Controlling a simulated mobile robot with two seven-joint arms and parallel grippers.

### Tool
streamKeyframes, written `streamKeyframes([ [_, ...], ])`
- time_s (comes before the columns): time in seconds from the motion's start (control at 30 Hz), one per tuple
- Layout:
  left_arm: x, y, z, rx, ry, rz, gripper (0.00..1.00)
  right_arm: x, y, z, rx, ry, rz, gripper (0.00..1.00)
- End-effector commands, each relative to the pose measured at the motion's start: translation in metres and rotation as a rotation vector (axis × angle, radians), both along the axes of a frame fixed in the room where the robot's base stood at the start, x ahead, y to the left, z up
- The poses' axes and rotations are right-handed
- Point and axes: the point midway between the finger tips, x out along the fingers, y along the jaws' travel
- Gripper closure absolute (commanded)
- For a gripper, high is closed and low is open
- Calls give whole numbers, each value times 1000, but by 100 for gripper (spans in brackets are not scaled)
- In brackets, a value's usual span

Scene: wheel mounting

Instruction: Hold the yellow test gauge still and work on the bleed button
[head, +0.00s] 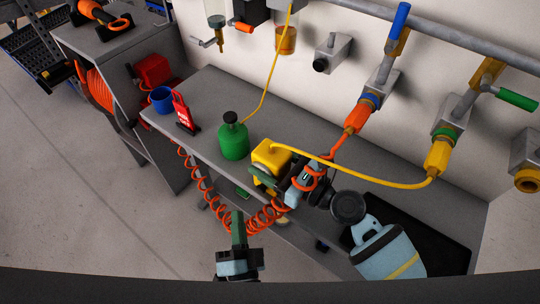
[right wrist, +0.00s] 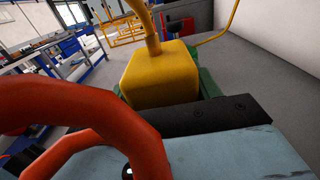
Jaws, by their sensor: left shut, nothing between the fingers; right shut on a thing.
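The yellow test gauge (head: 270,154) stands near the front edge of the grey bench in the head view. It shows as a yellow block (right wrist: 160,75) in the right wrist view. A yellow hose leaves its top. My right gripper (head: 262,178) is shut on the gauge from its near side; the fingertips are partly hidden. My left gripper (head: 238,222) is shut and empty, pointing up, in front of the bench and apart from the gauge. I cannot make out the bleed button in either view.
An orange coiled hose (head: 203,191) hangs along the bench front and passes across my right wrist. Wall pipes and couplings are at right.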

Motion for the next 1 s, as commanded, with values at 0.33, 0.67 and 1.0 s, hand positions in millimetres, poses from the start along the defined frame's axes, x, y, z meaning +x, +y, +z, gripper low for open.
streamKeyframes([
  [0.33,0,0,0,0,0,0,100,1,0,1,0,-2,-1,30],
  [0.67,0,0,0,0,0,0,100,0,0,0,-1,-1,0,13],
  [1.0,0,0,0,0,0,0,100,-17,-23,-1,-3,2,-1,13],
])
